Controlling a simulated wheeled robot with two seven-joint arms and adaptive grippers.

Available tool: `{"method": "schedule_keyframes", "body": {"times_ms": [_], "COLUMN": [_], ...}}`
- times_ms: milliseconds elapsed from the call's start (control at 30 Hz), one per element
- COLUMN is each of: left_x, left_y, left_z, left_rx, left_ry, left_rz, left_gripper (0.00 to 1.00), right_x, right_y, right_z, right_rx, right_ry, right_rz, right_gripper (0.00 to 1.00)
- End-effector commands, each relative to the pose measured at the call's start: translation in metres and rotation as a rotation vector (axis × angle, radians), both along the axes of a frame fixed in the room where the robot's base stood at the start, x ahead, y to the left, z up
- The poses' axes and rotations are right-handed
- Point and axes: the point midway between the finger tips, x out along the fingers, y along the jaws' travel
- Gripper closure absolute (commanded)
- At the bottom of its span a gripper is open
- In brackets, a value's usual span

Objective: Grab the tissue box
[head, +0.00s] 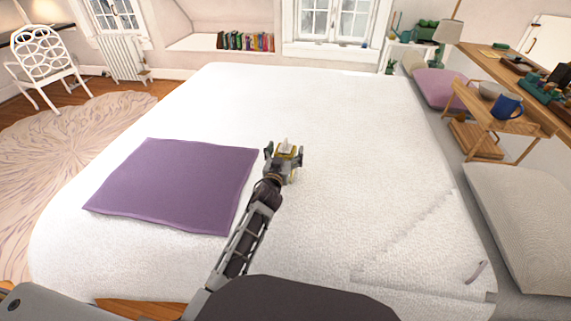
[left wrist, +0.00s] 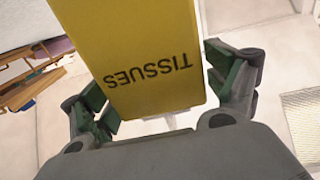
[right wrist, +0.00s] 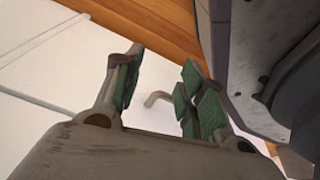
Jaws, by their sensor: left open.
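The tissue box (left wrist: 150,55) is yellow with dark "TISSUES" lettering, upside down in the left wrist view. In the head view the small tissue box (head: 287,149) shows at the end of my left arm, over the white bed. My left gripper (head: 283,155) is open, with its fingers on either side of the box. In the left wrist view the left gripper (left wrist: 160,95) has one green-padded finger at each side of the box; contact is unclear. My right gripper (right wrist: 160,83) is open and empty in the right wrist view; it does not show in the head view.
The white bed (head: 340,130) is mostly clear. A purple cloth (head: 175,185) lies left of my left gripper.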

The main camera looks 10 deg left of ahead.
Motion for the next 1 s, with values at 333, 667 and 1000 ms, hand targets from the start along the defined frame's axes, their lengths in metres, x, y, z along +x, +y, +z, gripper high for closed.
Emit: {"method": "schedule_keyframes", "body": {"times_ms": [333, 667, 1000], "left_x": [0.0, 0.0, 0.0], "left_y": [0.0, 0.0, 0.0], "left_z": [0.0, 0.001, 0.006], "left_rx": [0.0, 0.0, 0.001], "left_ry": [0.0, -0.001, -0.002], "left_rz": [0.0, 0.0, 0.0], "left_gripper": [0.47, 0.79, 0.8], "right_x": [0.006, 0.006, 0.006], "right_y": [-0.009, 0.0, 0.005], "right_z": [0.001, 0.002, 0.003], "right_rx": [-0.011, 0.001, 0.008], "right_ry": [-0.008, -0.009, -0.012], "right_rz": [0.004, -0.001, -0.002], "right_gripper": [0.6, 0.6, 0.6]}}
